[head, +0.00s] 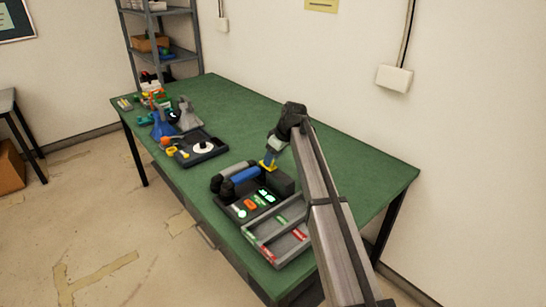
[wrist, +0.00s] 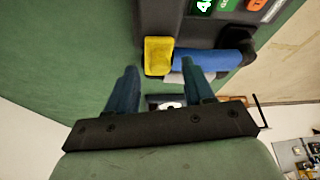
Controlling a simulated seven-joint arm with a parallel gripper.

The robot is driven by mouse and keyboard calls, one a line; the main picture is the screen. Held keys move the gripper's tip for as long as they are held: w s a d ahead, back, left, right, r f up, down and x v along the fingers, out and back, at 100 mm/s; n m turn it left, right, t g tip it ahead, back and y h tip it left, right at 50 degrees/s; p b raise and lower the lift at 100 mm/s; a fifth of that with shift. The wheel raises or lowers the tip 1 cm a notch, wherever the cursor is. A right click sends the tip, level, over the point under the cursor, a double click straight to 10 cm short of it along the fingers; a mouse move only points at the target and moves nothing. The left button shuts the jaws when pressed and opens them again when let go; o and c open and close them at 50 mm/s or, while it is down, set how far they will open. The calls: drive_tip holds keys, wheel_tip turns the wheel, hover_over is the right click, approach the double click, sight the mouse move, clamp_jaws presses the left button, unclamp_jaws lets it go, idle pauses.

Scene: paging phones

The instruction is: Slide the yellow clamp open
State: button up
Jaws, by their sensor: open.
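The yellow clamp (head: 267,166) sits at the right end of the blue handset (head: 245,174) on the black paging phone unit (head: 284,183). In the wrist view the yellow clamp (wrist: 158,56) is a block beside the end of the blue handset (wrist: 208,60). My gripper (head: 270,155) is above and close to the clamp in the head view. In the wrist view my gripper (wrist: 160,68) has its two blue-grey fingers apart, one toward each side of the clamp. It is open and empty. Whether a finger touches the clamp cannot be told.
A grey handset (head: 235,169) lies beside the blue one. A divided grey tray (head: 262,246) stands in front of the unit. A black tray with a white disc (head: 202,147) and several small items are farther left. The green table (head: 330,160) is bare behind the unit.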

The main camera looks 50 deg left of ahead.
drive_tip(key=shift+f, duration=0.1)
clamp_jaws()
idle(0.5)
